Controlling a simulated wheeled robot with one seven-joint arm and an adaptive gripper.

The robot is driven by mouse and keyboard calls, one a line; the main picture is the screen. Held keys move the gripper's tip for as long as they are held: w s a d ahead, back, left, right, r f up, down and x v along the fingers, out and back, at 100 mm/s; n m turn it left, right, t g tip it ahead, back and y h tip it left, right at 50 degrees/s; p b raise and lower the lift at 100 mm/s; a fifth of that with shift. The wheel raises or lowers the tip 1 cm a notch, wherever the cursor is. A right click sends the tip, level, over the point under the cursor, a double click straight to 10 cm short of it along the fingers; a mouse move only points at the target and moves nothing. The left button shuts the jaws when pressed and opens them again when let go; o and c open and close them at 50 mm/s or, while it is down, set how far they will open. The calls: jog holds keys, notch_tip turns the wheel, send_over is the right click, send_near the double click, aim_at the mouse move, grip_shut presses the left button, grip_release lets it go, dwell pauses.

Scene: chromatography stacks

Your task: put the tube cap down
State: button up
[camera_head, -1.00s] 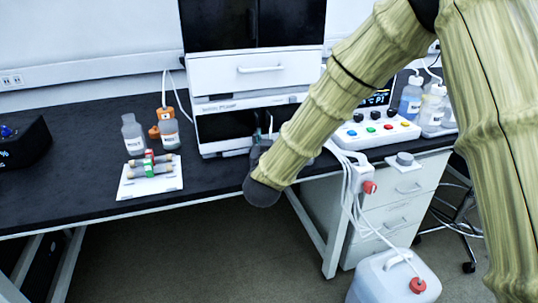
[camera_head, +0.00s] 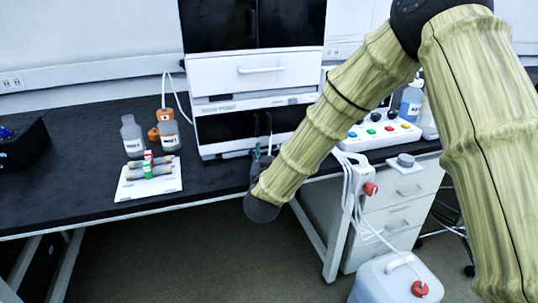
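My arm reaches down from the upper right to the front edge of the dark bench, ending in a grey rounded wrist. Part of my gripper (camera_head: 257,168) shows as a dark shape just behind the wrist, in front of the white instrument. Its fingertips are mostly hidden by my arm, so its opening and any hold are unclear. Thin upright pieces, one greenish and one pale, show just above it. I cannot make out the tube cap; it may be hidden behind my arm.
A white tray (camera_head: 128,190) with capped tubes (camera_head: 150,170) lies left of my gripper, with two bottles (camera_head: 132,135) (camera_head: 168,134) behind it. The white instrument (camera_head: 250,82) stands behind. A control box (camera_head: 375,140) is at right.

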jog(key=shift+o, duration=0.9)
jog(key=shift+r, duration=0.1)
jog(key=shift+s, duration=0.25)
jog(key=s+p, duration=0.1)
jog(key=s, duration=1)
jog(key=shift+s+a, duration=0.25)
jog(key=shift+a, duration=0.2)
jog(key=s+d+f+g+y, duration=0.1)
jog(key=s+d+f+g, duration=0.25)
jog(key=f, duration=0.65)
jog(key=s+d+f+n+g, duration=0.15)
jog(key=s+d+f, duration=0.25)
jog(key=f, duration=0.6)
jog(key=s+d+f+m+g+y, duration=0.1)
jog(key=s+d+f+g, duration=0.25)
jog(key=f, duration=0.65)
jog(key=s+d+f+g, duration=0.3)
jog(key=s+d+f, duration=0.1)
jog(key=s, duration=0.5)
jog(key=s+d+f+g, duration=0.3)
jog(key=s+f, duration=0.3)
jog(key=s, duration=0.4)
jog(key=s+d+f+g, duration=0.3)
jog(key=s+d+f, duration=0.2)
jog(key=s, duration=0.4)
jog(key=shift+s+d+f+h, duration=0.15)
jog(key=shift+s+d+h, duration=0.1)
jog(key=shift+s+h, duration=0.1)
